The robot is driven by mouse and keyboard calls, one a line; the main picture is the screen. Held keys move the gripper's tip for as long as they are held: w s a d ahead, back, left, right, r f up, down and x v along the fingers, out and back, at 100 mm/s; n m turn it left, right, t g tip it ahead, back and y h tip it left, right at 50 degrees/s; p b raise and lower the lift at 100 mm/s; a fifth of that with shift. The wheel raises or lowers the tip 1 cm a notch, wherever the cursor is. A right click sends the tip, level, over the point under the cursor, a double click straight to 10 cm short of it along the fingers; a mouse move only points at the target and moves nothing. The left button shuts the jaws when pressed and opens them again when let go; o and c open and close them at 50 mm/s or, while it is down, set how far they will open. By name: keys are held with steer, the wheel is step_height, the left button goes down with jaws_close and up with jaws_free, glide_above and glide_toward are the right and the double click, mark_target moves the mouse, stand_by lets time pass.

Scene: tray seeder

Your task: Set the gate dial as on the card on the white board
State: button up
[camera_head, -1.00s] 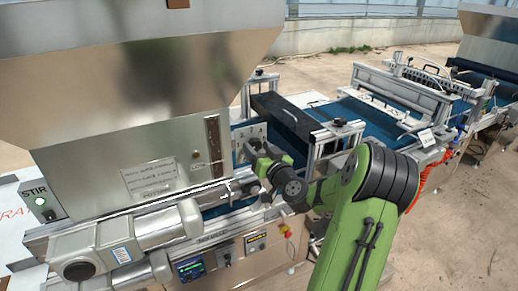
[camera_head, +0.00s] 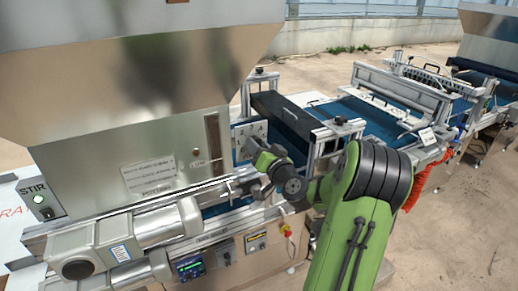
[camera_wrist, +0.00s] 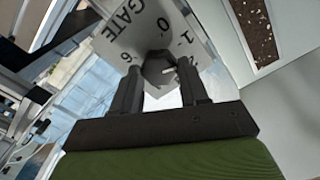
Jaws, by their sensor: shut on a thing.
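The gate dial is a dark round knob (camera_wrist: 157,66) on a pale plate (camera_wrist: 122,38) marked "GATE" with numbers around it, in the wrist view. My gripper (camera_wrist: 160,76) has one finger on each side of the knob and is shut on it. A pale mark shows on the knob's face, but the exact setting is hard to read. In the head view the plate (camera_head: 243,133) stands beside the hopper, partly behind my gripper (camera_head: 250,148). A card with handwriting (camera_head: 148,177) is on the hopper front; its text is too small to read.
The large metal hopper (camera_head: 140,85) fills the left. A dark cover (camera_head: 283,113) and blue conveyor (camera_head: 375,118) lie beyond the gripper. A control panel (camera_head: 191,268) and red-yellow button (camera_head: 286,231) sit below. A narrow soil window (camera_wrist: 254,28) is near the dial.

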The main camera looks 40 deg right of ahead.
steer(key=m, duration=0.5)
stand_by(0.5)
steer(key=o, duration=1.1)
steer(key=shift+c, duration=0.2)
steer(key=b+v, duration=0.7)
steer(key=v, duration=0.8)
steer(key=shift+s, duration=0.4)
steer(key=shift+a, duration=0.15)
